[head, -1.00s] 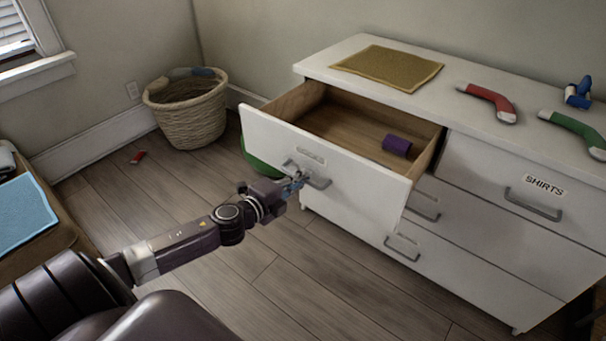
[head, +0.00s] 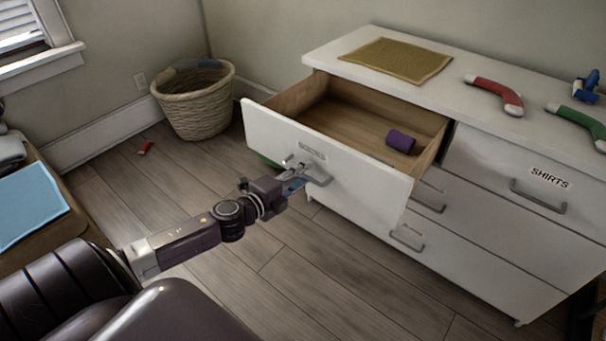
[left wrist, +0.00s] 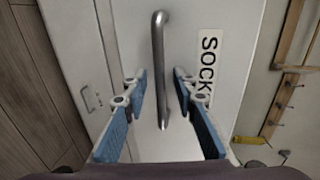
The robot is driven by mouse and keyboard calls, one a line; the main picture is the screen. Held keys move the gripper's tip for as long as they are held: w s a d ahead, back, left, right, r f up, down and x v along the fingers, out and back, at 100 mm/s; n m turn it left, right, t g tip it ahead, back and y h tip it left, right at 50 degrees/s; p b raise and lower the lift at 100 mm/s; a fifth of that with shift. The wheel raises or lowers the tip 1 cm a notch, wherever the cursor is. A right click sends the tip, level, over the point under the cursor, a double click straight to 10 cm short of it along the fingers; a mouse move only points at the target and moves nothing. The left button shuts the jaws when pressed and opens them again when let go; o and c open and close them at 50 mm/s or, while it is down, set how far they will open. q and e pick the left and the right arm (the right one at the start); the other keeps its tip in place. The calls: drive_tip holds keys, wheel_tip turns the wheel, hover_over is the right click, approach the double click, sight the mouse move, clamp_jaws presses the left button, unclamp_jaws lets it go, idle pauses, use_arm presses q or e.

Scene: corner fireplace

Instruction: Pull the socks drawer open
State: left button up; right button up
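The socks drawer (head: 340,183) is the top left drawer of the white dresser. It stands well open, its wooden inside showing and a purple roll (head: 400,142) lying in it. Its label, partly hidden by a finger, starts "SOCK" in the left wrist view (left wrist: 207,65). My left gripper (head: 296,183) is at the drawer's grey bar handle (head: 318,174). In the left wrist view, its blue-padded fingers (left wrist: 160,105) are spread apart. The handle (left wrist: 159,60) runs between them, with a gap on each side. My right gripper is not in view.
The white dresser top (head: 440,97) carries a mustard cloth (head: 395,61), a red sock-like thing (head: 494,94) and a green one (head: 578,122). A wicker basket (head: 194,105) stands by the wall. A small red thing (head: 145,148) lies on the floor. The floor before the dresser is clear.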

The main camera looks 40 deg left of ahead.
use_arm(q)
drive_tip(key=d+v, duration=0.1)
drive_tip(key=v, duration=1.1)
drive_tip(key=shift+a, duration=0.4)
idle(0.3)
